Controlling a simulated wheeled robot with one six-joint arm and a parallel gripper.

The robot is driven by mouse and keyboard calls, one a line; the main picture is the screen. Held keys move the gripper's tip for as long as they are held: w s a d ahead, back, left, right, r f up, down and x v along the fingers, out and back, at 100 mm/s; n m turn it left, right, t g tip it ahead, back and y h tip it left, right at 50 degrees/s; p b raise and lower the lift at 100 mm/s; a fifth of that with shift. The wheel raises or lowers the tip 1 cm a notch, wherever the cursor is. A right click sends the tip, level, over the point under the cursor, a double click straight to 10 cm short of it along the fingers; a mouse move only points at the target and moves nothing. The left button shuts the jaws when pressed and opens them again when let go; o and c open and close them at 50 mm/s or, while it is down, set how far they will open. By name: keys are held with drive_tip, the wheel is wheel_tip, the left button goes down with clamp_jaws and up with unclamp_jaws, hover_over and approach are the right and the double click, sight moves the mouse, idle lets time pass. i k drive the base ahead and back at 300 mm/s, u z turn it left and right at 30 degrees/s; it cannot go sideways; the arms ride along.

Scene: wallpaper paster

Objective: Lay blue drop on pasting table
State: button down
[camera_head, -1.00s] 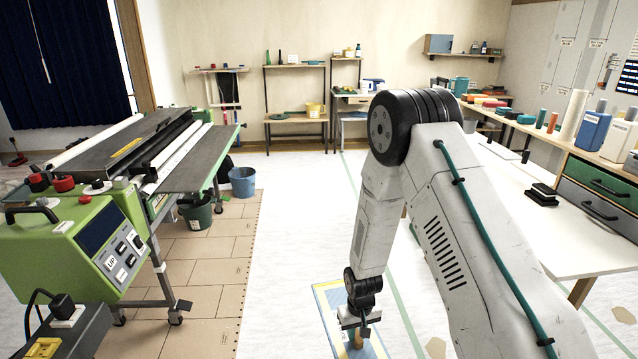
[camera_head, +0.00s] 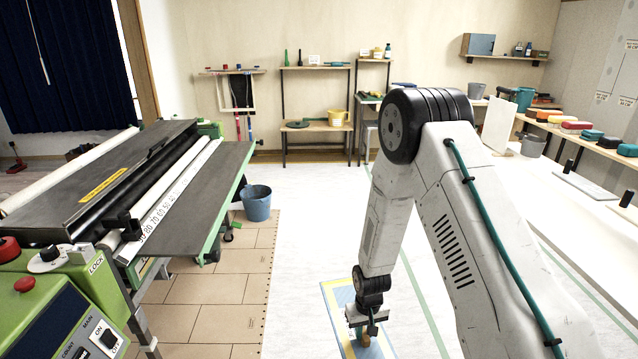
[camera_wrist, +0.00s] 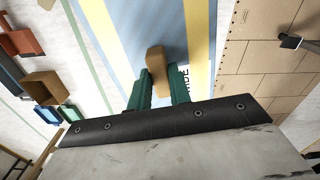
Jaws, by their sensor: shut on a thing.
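My gripper (camera_head: 362,326) points down low in front of me. In the wrist view its teal fingers (camera_wrist: 157,86) are shut on a tan block-like piece (camera_wrist: 155,60). A light blue sheet with yellow edge stripes (camera_wrist: 130,28) lies beyond the fingers; it also shows under my gripper in the head view (camera_head: 338,296). I cannot tell whether the tan piece is joined to the sheet. A long white-topped table (camera_head: 530,215) runs along the right. A green machine (camera_head: 60,310) with a dark flat top (camera_head: 180,195) stands on the left; which one is the pasting table is unclear.
Shelves (camera_head: 316,128) line the back wall. Colored items (camera_head: 575,123) and a grey pot (camera_head: 532,146) stand along the right side. The pale middle floor (camera_head: 305,220) is clear.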

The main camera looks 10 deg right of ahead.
sight(560, 221)
drive_tip(key=i, duration=2.95)
drive_tip(key=z, duration=1.35)
